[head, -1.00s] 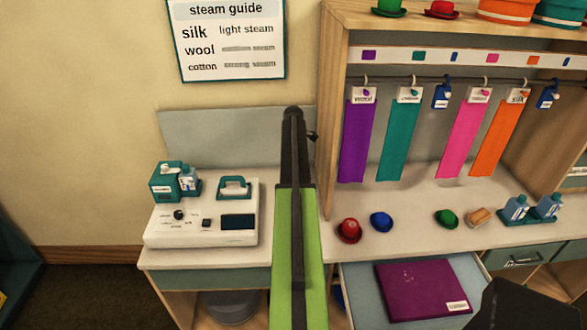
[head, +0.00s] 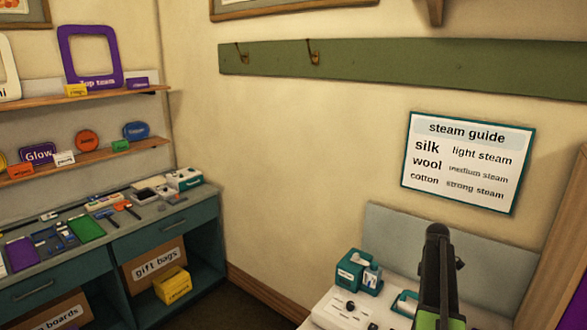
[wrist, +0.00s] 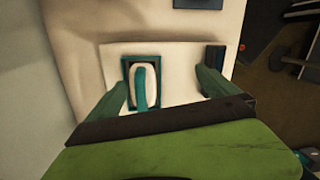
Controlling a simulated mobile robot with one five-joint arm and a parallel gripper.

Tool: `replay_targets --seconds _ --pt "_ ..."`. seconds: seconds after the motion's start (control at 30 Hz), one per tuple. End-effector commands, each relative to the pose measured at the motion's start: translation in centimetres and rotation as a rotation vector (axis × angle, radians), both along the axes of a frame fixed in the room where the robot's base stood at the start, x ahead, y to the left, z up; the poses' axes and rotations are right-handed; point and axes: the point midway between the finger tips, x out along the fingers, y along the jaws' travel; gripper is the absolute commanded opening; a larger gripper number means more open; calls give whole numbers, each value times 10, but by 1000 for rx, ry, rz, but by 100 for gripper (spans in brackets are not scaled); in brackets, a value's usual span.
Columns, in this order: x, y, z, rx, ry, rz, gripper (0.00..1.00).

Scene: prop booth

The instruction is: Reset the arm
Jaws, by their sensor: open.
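My gripper (wrist: 163,84) shows in the wrist view with its two green fingers spread wide. It is open and nothing is held. Beyond and between the fingers is the teal-handled iron (wrist: 141,84), set on a white steam station (wrist: 110,60). I cannot tell how far the fingers are above it. In the head view the white station (head: 338,311) is cut off at the bottom edge, and part of the teal iron (head: 405,303) shows beside my dark arm. My fingertips are hidden in the head view.
A teal holder (head: 357,273) with a small bottle stands at the station's back. The steam guide sign (head: 468,162) hangs on the wall above. At left are a teal counter (head: 165,232) with small tools, shelves with frames, and a yellow box (head: 172,286). Floor shows between.

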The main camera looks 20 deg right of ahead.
Motion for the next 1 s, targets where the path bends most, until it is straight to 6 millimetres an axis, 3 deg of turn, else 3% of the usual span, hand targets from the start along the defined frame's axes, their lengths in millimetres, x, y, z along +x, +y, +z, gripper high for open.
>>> replay_targets --seconds 0.03,0.07,0.27,0.4,0.53,0.6,0.73,0.8,1.0 --pt "9 37 13 0 15 29 98" --pt "15 59 12 -4 19 27 98" --pt "39 225 -15 -50 -20 -223 98" --pt "29 346 -29 -67 -57 -447 98" --pt "5 436 -40 -66 -83 -643 98" --pt "-8 469 -43 -63 -90 -725 98" --pt "-20 505 -46 -58 -97 -810 98" --pt "-21 513 -45 -57 -98 -824 98" --pt "-20 513 -45 -57 -97 -829 98"
